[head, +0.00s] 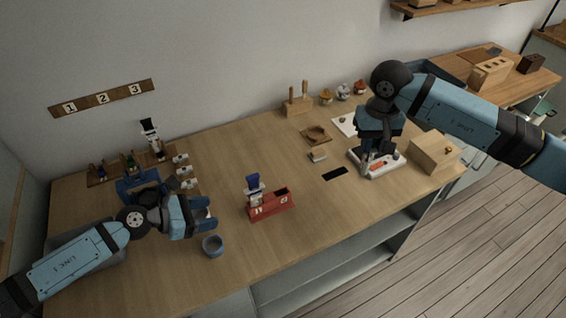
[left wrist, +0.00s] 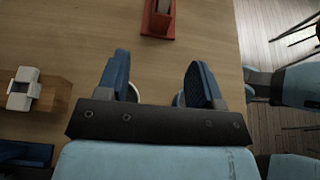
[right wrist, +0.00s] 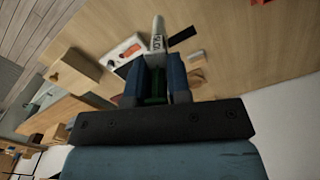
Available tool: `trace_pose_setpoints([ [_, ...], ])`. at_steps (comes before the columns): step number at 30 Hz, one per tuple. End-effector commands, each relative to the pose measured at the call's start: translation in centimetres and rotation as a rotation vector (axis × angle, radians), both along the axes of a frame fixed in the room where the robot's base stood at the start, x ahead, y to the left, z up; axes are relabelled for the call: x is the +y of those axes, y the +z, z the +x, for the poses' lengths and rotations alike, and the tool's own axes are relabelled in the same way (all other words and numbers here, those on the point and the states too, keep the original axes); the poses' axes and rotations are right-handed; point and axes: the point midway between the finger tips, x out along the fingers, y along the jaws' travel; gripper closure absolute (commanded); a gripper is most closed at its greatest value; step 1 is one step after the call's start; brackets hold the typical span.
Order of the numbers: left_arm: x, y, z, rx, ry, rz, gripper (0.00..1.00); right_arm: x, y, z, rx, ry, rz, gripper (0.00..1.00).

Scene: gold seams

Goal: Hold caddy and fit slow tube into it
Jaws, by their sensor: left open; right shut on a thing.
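The red caddy (head: 273,208) stands on the table near the middle, with white marks on its front and a dark open slot at its right end. It also shows at the top of the left wrist view (left wrist: 158,22). My left gripper (head: 208,213) is open and empty, left of the caddy and apart from it. My right gripper (head: 376,158) is shut on the slow tube (right wrist: 158,38), a pale tube with dark lettering that points away from the jaws. A green part shows between the fingers. The tube is mostly hidden in the head view.
A blue cup (head: 212,246) stands just below my left gripper. A blue-topped figure (head: 253,185) stands at the caddy's left end, in or behind it. A white tray (head: 379,169) lies under my right gripper, beside a wooden box (head: 434,156). Table between caddy and tray is mostly clear.

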Motion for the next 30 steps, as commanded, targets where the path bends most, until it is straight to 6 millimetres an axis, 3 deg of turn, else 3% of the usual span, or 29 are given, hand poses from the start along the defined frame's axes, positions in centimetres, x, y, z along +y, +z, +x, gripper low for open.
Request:
trace_pose_setpoints([
  [5,0.0,0.0,0.0,0.0,0.0,-0.001,0.39,0.3,0.0,0.1,0.0,-0.025,0.002,1.0],
  [11,0.0,0.0,0.0,0.001,0.001,-0.002,0.39,2.8,0.1,0.5,0.004,-0.247,0.013,1.0],
  [30,0.0,0.0,0.0,0.001,0.002,-0.002,0.39,14.8,0.9,1.6,0.027,-1.484,0.008,1.0],
])
